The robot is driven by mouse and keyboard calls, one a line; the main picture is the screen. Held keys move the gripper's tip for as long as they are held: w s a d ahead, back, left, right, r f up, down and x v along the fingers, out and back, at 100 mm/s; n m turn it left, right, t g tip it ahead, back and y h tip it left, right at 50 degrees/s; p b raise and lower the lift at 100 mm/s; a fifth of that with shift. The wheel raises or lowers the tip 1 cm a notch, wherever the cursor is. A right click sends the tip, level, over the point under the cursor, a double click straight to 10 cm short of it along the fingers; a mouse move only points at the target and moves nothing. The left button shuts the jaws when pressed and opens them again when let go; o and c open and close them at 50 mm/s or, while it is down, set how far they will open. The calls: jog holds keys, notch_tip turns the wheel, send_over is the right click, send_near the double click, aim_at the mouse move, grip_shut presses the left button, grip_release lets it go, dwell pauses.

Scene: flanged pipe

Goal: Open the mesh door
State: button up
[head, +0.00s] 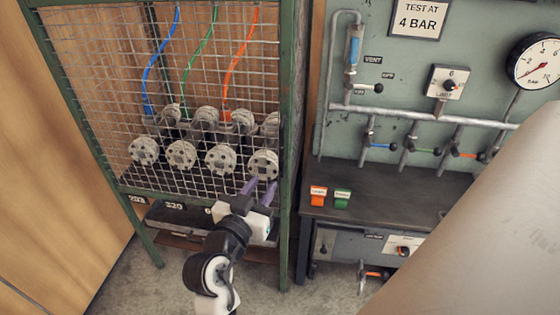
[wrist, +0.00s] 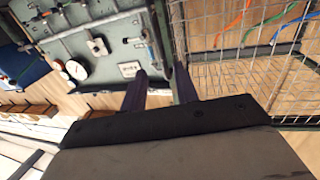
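The mesh door (head: 215,75) is a wire grid in a green frame on the front of a tall cage. It looks closed, and no handle can be made out clearly. The mesh also shows at the right of the wrist view (wrist: 235,75). My gripper (head: 261,186) has two purple fingers standing apart, with nothing clearly held between them. It is at the lower right of the mesh, close to the right green post (head: 287,150). In the wrist view the post runs upward behind the gap between the fingers (wrist: 160,85). I cannot tell whether the fingers touch the door.
Several grey flanged parts (head: 181,155) and blue, green and orange hoses (head: 237,65) are behind the mesh. A test panel (head: 410,80) with a gauge (head: 535,62) and pipes stands to the right. An orange tag (head: 318,196) and a green tag (head: 342,199) sit on its dark ledge (head: 390,200).

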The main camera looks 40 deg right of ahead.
aim_at(281, 156)
jog(key=b+x, duration=0.4)
jog(key=x, duration=0.8)
jog(key=shift+w+d, duration=0.1)
jog(key=shift+d, duration=0.15)
grip_shut()
